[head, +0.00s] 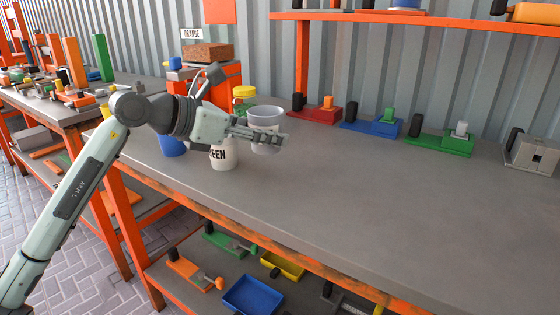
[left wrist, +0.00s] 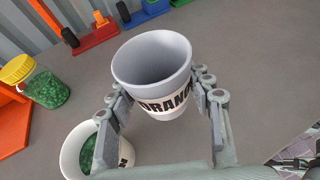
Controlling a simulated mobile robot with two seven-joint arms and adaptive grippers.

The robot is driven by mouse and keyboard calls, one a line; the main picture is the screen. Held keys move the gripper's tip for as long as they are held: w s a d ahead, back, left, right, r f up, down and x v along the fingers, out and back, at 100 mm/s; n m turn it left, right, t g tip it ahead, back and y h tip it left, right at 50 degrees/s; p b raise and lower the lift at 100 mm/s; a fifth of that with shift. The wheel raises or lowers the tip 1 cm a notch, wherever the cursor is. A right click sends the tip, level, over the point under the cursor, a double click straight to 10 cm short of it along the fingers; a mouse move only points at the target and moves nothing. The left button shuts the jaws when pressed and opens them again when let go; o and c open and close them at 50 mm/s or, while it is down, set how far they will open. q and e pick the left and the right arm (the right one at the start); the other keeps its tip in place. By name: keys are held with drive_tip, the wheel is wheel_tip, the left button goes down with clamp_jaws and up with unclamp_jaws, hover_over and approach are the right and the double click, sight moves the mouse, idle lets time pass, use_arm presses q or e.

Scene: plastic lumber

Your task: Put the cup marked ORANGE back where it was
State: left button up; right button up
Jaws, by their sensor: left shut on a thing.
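A small sign reading ORANGE (head: 191,34) stands above a brown block (head: 208,54) on an orange stand (head: 225,85). My right gripper is not in view.
A white cup ending in EEN (head: 223,154), holding green granules in the wrist view (left wrist: 92,150), stands close by. A blue cup (head: 173,146) and yellow-lidded jar (head: 244,93) are near. Coloured clamps (head: 315,113) line the back. The grey bench (head: 380,190) is clear at right.

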sight(279, 179)
use_arm(q)
drive_tip(key=shift+s+d+f, duration=0.3)
drive_tip(key=shift+d+f, duration=0.05)
drive_tip(key=shift+d, duration=0.2)
drive_tip(key=shift+s+d+f, duration=0.3)
drive_tip(key=shift+d+f, duration=0.05)
drive_tip(key=shift+d, duration=0.2)
drive_tip(key=shift+d+f, duration=0.2)
wheel_tip(279, 179, down, 3)
drive_tip(key=shift+s+f, duration=0.1)
drive_tip(key=shift+f, duration=0.35)
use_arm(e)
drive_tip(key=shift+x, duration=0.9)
use_arm(q)
drive_tip(key=shift+f, duration=0.15)
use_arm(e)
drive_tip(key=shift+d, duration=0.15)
